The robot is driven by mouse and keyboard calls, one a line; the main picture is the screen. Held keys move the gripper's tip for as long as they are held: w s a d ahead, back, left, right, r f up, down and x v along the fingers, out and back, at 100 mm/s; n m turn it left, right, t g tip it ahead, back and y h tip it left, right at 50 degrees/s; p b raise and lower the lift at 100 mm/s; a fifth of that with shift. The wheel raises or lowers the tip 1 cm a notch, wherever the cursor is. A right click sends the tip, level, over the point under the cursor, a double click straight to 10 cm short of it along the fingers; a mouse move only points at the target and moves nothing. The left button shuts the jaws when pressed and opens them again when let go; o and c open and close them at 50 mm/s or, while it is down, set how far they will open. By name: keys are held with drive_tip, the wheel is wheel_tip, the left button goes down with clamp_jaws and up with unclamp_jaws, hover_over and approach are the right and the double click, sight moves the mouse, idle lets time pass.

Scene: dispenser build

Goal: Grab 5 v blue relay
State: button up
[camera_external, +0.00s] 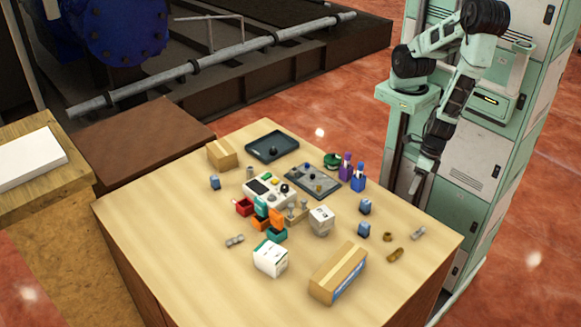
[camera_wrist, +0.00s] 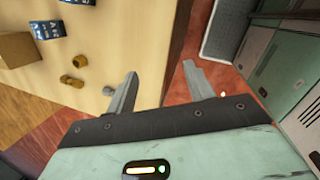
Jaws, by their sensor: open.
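Three small blue relay blocks lie on the wooden table in the external view: one near the right side (camera_external: 366,206), one just in front of it (camera_external: 363,229), and one at the far left (camera_external: 215,182). Which is the 5 V one cannot be read. Two blue blocks with white print show at the upper left of the wrist view, one whole (camera_wrist: 47,30) and one cut by the top edge (camera_wrist: 78,2). My gripper (camera_wrist: 160,70) is open and empty, pointing down beyond the table's right edge, apart from the blocks.
Brass fittings (camera_external: 395,255) and a grey fitting (camera_external: 418,233) lie near the table's right corner. Purple and blue bottles (camera_external: 358,178), a white box (camera_external: 270,258), a cardboard box (camera_external: 338,272) and a control box (camera_external: 268,190) crowd the table (camera_external: 170,245). Green cabinets (camera_external: 478,150) stand right.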

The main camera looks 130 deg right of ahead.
sight(363, 207)
drive_tip(key=w+d+f+n+t, duration=0.1)
drive_tip(key=n, duration=0.1)
drive_tip(key=w+d+f+n+t, duration=0.1)
drive_tip(key=w+n+t, duration=0.1)
drive_tip(key=n, duration=0.1)
drive_tip(key=w+d+f+n+t+h, duration=0.1)
drive_tip(key=w+f+n, duration=0.1)
drive_tip(key=shift+d+f+n+b, duration=0.1)
drive_tip(key=shift+d+n+b, duration=0.2)
drive_tip(key=shift+d+b, duration=0.1)
drive_tip(key=w+d+n+t+b, duration=0.1)
drive_tip(key=w, duration=0.1)
drive_tip(key=w+d+n+t+b, duration=0.1)
drive_tip(key=w+t, duration=0.1)
drive_tip(key=w+d+f+n+t+b, duration=0.1)
drive_tip(key=w+n+t, duration=0.1)
drive_tip(key=shift+d, duration=0.35)
drive_tip(key=shift+w+r+n+t, duration=0.35)
drive_tip(key=shift+w+n+t, duration=0.15)
drive_tip(key=shift+t, duration=0.2)
drive_tip(key=shift+w, duration=0.2)
drive_tip(key=p+x, duration=0.1)
drive_tip(key=x, duration=0.3)
drive_tip(key=shift+r+p, duration=0.1)
drive_tip(key=shift+p, duration=0.25)
drive_tip(key=shift+w+f, duration=0.25)
drive_tip(key=shift+w, duration=0.05)
drive_tip(key=c, duration=1)
